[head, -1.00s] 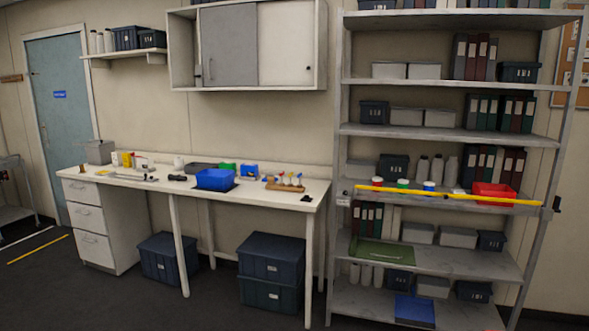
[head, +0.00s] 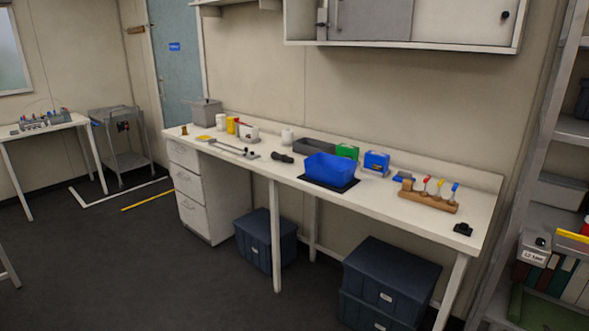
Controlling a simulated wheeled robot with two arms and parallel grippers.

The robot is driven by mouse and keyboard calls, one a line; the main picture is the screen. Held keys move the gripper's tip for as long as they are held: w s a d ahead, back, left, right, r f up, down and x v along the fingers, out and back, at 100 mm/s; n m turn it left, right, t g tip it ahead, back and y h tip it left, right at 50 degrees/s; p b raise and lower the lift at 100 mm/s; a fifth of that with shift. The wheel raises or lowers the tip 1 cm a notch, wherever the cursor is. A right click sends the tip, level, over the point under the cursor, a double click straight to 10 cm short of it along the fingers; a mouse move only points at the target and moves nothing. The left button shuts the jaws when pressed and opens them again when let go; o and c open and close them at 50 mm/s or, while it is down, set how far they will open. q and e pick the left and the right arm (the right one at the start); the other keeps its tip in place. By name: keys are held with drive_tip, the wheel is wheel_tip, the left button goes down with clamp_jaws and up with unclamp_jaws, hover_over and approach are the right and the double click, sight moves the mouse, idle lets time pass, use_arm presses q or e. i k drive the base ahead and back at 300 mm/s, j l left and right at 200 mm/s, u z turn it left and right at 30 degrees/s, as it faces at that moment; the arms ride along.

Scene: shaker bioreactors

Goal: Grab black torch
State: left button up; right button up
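A small black object that looks like the black torch (head: 283,157) lies on the white bench (head: 365,196), left of the blue bin (head: 327,168). It is small in the picture, so its details are unclear. Another small black item (head: 463,229) lies near the bench's right end. Neither of my grippers shows in the head view.
Near the torch are a metal tool (head: 233,149), a white cylinder (head: 287,136) and a dark grey tray (head: 314,147). A wooden rack (head: 428,200) stands to the right. Dark crates (head: 265,239) sit under the bench. The floor in front is clear. A shelf unit (head: 538,190) stands at right.

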sight(275, 156)
drive_tip(key=i+l, duration=0.15)
drive_tip(key=i, duration=0.45)
drive_tip(key=i+l, duration=0.1)
drive_tip(key=i, duration=0.5)
